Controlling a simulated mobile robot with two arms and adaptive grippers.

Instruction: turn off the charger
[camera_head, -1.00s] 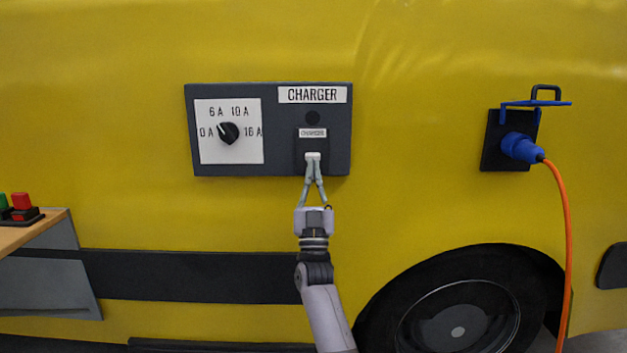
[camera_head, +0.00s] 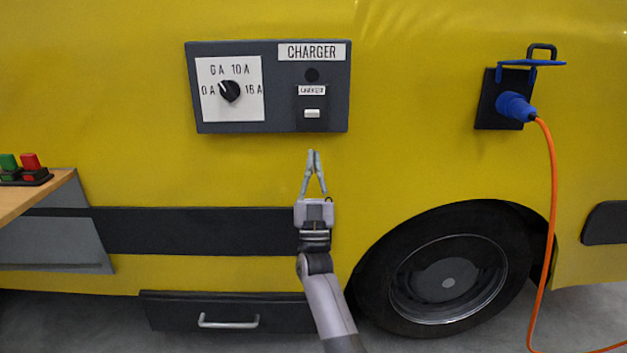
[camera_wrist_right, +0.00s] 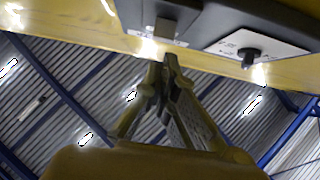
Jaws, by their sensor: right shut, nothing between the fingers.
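The dark charger panel (camera_head: 275,124) is on the yellow vehicle side under a CHARGER label (camera_head: 312,52). Its right part has a dark round lamp (camera_head: 312,75) above a small labelled switch with a white lever (camera_head: 312,113), low in its housing. At left is a black dial (camera_head: 229,91), its mark pointing up-left. My right gripper (camera_head: 313,153) is shut and empty, just below the panel and apart from the switch. The wrist view shows its closed fingertips (camera_wrist_right: 163,58) near the switch housing (camera_wrist_right: 165,30), with the dial (camera_wrist_right: 247,57) to the right. My left gripper is not in view.
A blue plug (camera_head: 516,107) with an orange cable (camera_head: 549,200) sits in a socket at right. A wooden bench (camera_head: 42,196) with green and red buttons (camera_head: 25,168) is at left. A drawer (camera_head: 180,312) and a wheel (camera_head: 447,275) are below. Space around the panel is clear.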

